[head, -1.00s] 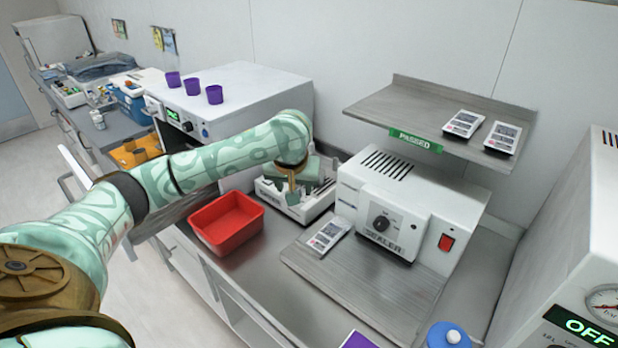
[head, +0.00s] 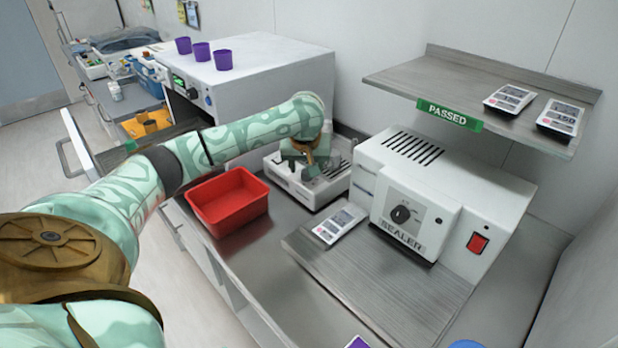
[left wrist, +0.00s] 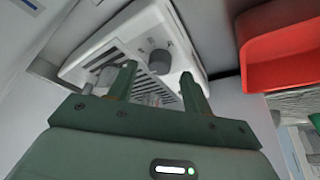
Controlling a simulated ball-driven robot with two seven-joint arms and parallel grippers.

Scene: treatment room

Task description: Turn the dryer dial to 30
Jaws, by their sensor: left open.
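The low white unit behind the red tray, which I take for the dryer (head: 292,187), stands on the steel counter. In the left wrist view it (left wrist: 98,42) shows a slotted grille and a dark grey round dial (left wrist: 160,62). My left gripper (head: 312,164) hangs over this unit, pointing down. In the left wrist view its green fingers (left wrist: 158,72) are apart and empty, with the dial seen between and beyond the tips. I cannot tell whether they touch it. The dial's number marks are not readable. My right gripper is not in view.
The red tray (head: 228,202) sits left of the unit. The white sealer (head: 455,200), with its own black dial, stands to the right; a pouch (head: 336,224) lies before it. A shelf marked PASSED (head: 470,85) overhangs the sealer. A white cabinet (head: 275,80) carries purple cups.

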